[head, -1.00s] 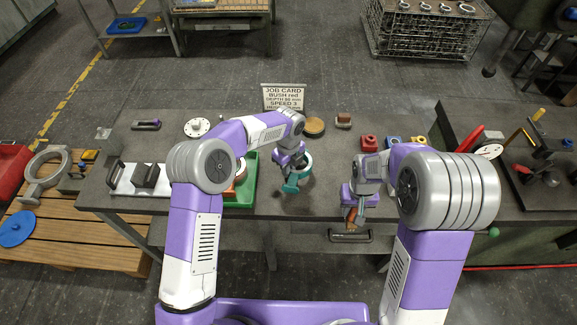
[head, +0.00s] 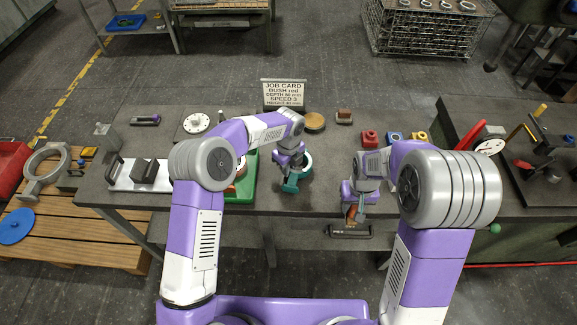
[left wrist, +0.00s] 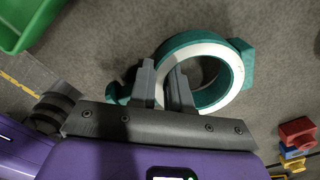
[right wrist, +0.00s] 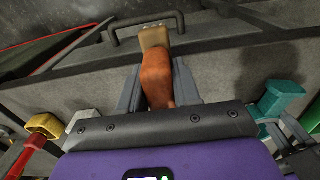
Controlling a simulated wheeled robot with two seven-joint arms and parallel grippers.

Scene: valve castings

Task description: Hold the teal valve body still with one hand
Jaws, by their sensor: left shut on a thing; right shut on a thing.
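The teal valve body (head: 291,186) stands near the front edge of the bench. In the left wrist view it is a teal ring (left wrist: 235,95) with a pale face and a block on its side. My left gripper (head: 297,172) is shut on its wall, with one finger inside the bore and one outside (left wrist: 163,75). My right gripper (head: 357,212) is shut on an orange-brown handle (right wrist: 156,78) with a tan block end, at the bench's front edge. A teal part, seemingly of the valve body, shows in the right wrist view (right wrist: 282,98).
A green tray (head: 245,194) lies left of the valve body. Red (head: 369,138), blue and yellow blocks stand at the back right. A job card (head: 284,93) stands at the back. A dark drawer handle (head: 350,233) sticks out below the front edge. Bare bench lies between my grippers.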

